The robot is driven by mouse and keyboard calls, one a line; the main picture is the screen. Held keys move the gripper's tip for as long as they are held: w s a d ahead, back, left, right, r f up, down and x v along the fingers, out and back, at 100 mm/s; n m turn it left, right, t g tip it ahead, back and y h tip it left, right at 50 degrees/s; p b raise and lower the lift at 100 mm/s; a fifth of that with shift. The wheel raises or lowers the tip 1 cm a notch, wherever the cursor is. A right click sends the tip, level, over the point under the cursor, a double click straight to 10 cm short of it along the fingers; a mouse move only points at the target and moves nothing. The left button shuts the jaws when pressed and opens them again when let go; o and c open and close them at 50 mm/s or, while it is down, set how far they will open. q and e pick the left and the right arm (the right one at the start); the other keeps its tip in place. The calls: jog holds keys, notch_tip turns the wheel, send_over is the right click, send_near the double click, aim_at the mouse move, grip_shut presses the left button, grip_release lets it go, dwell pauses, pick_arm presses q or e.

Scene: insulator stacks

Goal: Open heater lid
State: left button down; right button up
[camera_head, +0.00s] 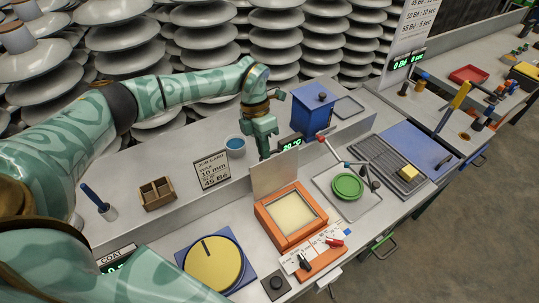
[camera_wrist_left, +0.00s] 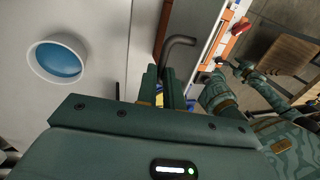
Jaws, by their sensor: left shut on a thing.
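The heater (camera_head: 267,223) is an orange square box with a pale yellow inside, in the middle of the bench in the head view. Its grey lid (camera_head: 275,176) stands raised, roughly upright, at the heater's back edge. My left gripper (camera_head: 265,150) is just behind the lid, pointing down. In the left wrist view my left gripper's fingers (camera_wrist_left: 172,90) are shut on a grey bent handle (camera_wrist_left: 178,46) beside the lid. The fingers partly hide the grip.
A blue box (camera_head: 313,112) and a cup of blue liquid (camera_head: 236,145) stand on the rear shelf near my left gripper. A job card (camera_head: 212,171) stands left of the lid. A green dish (camera_head: 347,187) on a tray lies right of the heater, and a yellow disc (camera_head: 213,264) lies left.

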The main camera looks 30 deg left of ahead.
pick_arm(q)
jog(key=shift+w+a+f, duration=0.2)
jog(key=shift+w+a, duration=0.05)
jog(key=shift+a, duration=0.2)
jog(key=shift+w+a+f, duration=0.2)
jog(key=shift+w+a, duration=0.05)
jog(key=shift+a, duration=0.15)
jog(key=c, duration=1.5)
grip_release()
jog(key=shift+r, duration=0.1)
jog(key=v, duration=0.8)
jog(key=p+v, duration=0.1)
jog(key=v, duration=0.7)
jog(key=shift+a, duration=0.25)
